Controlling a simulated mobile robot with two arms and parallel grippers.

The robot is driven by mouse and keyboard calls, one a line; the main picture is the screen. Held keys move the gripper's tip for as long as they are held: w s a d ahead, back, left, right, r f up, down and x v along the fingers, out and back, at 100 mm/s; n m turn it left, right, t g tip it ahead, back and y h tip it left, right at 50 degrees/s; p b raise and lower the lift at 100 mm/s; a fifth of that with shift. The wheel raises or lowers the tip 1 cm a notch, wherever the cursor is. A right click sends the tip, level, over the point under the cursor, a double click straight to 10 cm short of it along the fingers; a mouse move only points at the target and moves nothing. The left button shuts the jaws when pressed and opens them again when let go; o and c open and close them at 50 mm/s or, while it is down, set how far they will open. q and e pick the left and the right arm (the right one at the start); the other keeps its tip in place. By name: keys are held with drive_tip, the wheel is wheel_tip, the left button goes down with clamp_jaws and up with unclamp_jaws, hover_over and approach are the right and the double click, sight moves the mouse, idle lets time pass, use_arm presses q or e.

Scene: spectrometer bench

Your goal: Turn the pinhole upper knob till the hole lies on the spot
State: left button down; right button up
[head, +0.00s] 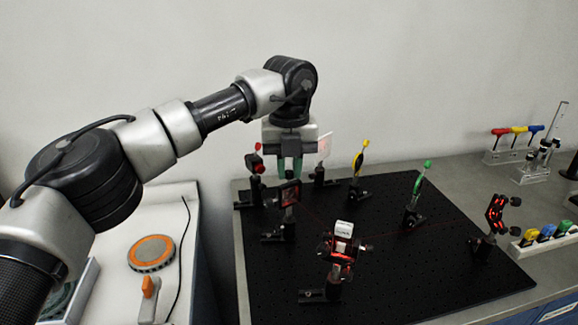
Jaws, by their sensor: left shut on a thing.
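The pinhole mount appears to be the dark square plate (290,194) on a short post at the left of the black breadboard. A faint reddish glow shows on its face; the hole and the spot are too small to tell apart. My left gripper (290,174) comes down from above with its greenish fingers at the top of this mount. It is shut on what looks like the upper knob, which the fingers hide. My right gripper is not in view.
The black breadboard (400,279) carries several mounts: a red-lit one with a white top (343,234), a yellow one (358,162), a green one (424,175) and a red-lit one (495,213). A white card (324,147) stands just right of the gripper. Coloured-handled tools (519,130) stand at the back right.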

sight(290, 172)
use_arm(q)
drive_tip(key=shift+f, duration=0.1)
drive_tip(key=c, duration=1.1)
unclamp_jaws()
drive_tip(key=shift+o, duration=0.2)
wheel_tip(290, 172, up, 11)
